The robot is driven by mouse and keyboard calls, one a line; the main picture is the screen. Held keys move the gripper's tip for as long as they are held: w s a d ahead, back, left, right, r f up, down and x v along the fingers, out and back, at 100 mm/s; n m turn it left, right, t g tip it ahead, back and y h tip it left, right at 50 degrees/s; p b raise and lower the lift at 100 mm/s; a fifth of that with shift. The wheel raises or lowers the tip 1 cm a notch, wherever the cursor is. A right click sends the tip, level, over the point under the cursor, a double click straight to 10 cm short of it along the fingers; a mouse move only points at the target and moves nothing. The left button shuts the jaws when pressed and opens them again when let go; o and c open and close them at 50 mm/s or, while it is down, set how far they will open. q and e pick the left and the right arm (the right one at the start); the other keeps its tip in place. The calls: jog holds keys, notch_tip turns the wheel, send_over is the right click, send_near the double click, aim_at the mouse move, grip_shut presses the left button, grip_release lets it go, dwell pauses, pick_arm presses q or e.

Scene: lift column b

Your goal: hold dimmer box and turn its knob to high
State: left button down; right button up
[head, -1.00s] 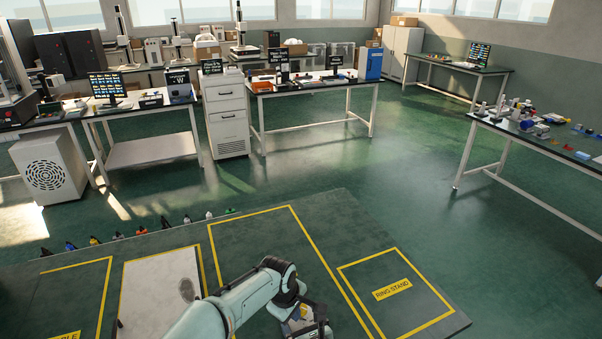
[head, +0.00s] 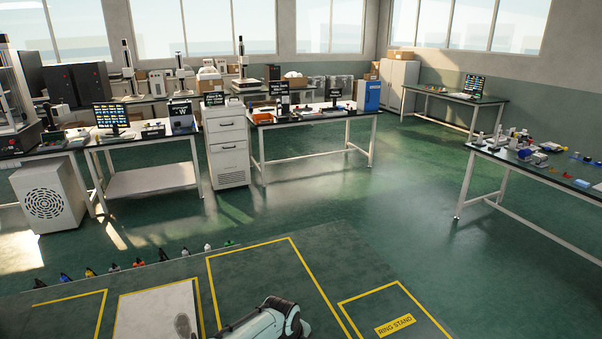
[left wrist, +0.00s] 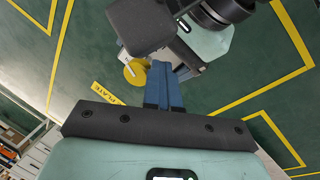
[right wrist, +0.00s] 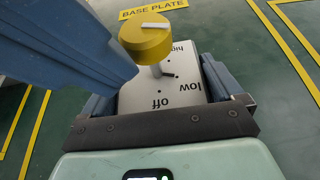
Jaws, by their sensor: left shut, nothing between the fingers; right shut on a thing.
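The dimmer box (right wrist: 185,93) is between the blue fingers of my right gripper (right wrist: 160,85), which is shut on it. Its pale face reads off, low and high. The round yellow knob (right wrist: 146,42) stands on a shaft above that face, with a white pointer bar on top. I cannot tell its exact setting. The knob also shows in the left wrist view (left wrist: 134,73). My left gripper (left wrist: 164,72) is shut and empty, its blue fingertips beside the knob. I cannot tell whether they touch it. The head view shows part of my arm but neither gripper's fingers.
Below lie floor areas outlined in yellow, including the base plate label (right wrist: 153,9) and the ring stand label (head: 395,326). Benches with equipment stand at the back, and a cluttered table (head: 530,165) at right. The green floor between is clear.

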pick_arm(q)
notch_tip(320, 180, up, 6)
jog(key=shift+s, duration=0.15)
dwell(0.4)
jog(key=shift+a, duration=0.15)
jog(key=shift+w+a+f, duration=0.3)
jog(key=shift+f, duration=0.7)
jog(key=shift+w+a+f, duration=0.35)
jog(key=shift+f, duration=0.7)
jog(key=shift+w+a+f, duration=0.3)
jog(key=shift+f, duration=0.7)
jog(key=shift+w+d, duration=0.1)
jog(key=shift+d, duration=0.15)
jog(key=shift+s+d, duration=0.55)
jog(key=shift+d, duration=0.05)
jog(key=shift+s+d, duration=0.15)
jog(key=shift+d, duration=0.25)
